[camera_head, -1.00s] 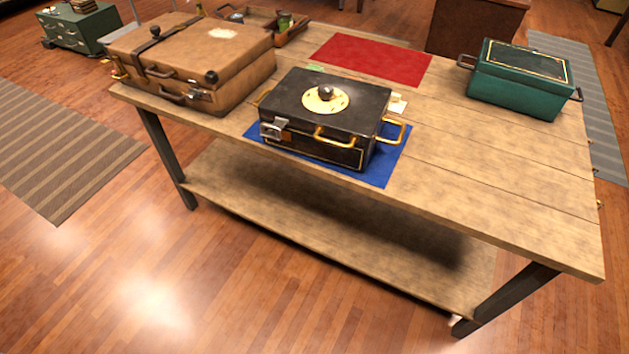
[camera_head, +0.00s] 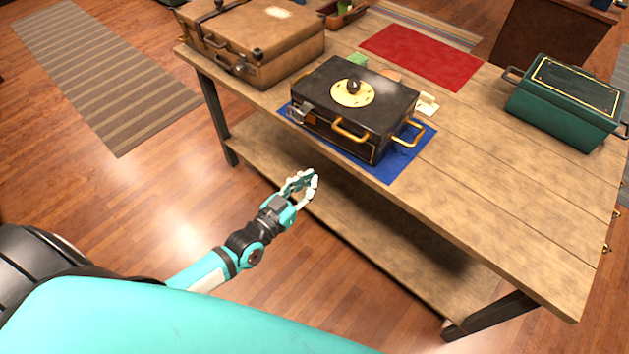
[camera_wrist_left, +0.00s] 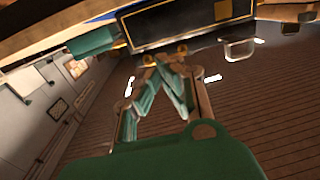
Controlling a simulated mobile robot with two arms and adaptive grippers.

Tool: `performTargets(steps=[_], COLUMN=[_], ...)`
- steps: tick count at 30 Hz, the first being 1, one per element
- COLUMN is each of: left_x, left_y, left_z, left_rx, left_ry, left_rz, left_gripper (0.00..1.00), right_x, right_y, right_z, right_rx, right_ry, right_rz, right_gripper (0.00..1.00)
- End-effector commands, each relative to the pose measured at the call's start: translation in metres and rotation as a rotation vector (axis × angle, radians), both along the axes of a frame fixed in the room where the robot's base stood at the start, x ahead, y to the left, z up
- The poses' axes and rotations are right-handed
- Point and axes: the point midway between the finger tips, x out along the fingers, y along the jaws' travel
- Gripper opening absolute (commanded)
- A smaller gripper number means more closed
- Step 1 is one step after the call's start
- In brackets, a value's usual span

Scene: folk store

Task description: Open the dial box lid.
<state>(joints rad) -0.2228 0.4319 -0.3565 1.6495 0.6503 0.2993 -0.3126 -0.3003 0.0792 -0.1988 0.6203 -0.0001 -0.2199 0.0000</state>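The dial box (camera_head: 330,125) is black with gold trim and rests on a blue mat (camera_head: 405,160) near the table's front edge. Its lid (camera_head: 385,95) is down, with a round cream dial (camera_head: 352,93) and a dark knob on top. Gold handles and a metal latch (camera_head: 298,113) show on its sides. My left gripper (camera_head: 312,176) is empty, its fingers apart, in front of the table edge and below the box, not touching it. In the left wrist view its fingers (camera_wrist_left: 166,55) point towards a black, gold-lined face (camera_wrist_left: 185,25). My right gripper is out of view.
A brown suitcase (camera_head: 255,45) stands left of the box. A green box (camera_head: 570,95) stands at the right of the wooden table (camera_head: 500,180). A red mat (camera_head: 420,55) lies behind. The tabletop between the dial box and green box is mostly clear.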

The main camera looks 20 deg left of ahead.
Motion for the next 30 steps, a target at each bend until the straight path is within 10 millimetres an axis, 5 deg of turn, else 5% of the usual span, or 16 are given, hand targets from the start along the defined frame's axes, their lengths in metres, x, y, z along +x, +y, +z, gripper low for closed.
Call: performTargets(steps=[19,30], left_x=[0.078,0.095], left_y=[-0.022,-0.027], left_z=[-0.002,-0.001], left_rx=[0.0,0.002], left_ry=[-0.001,0.002], left_rz=[0.0,0.0], left_gripper=[0.0,0.0], right_x=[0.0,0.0], right_y=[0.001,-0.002], right_z=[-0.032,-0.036], right_rx=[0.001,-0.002], right_ry=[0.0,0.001], right_rz=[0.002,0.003], right_gripper=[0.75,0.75])
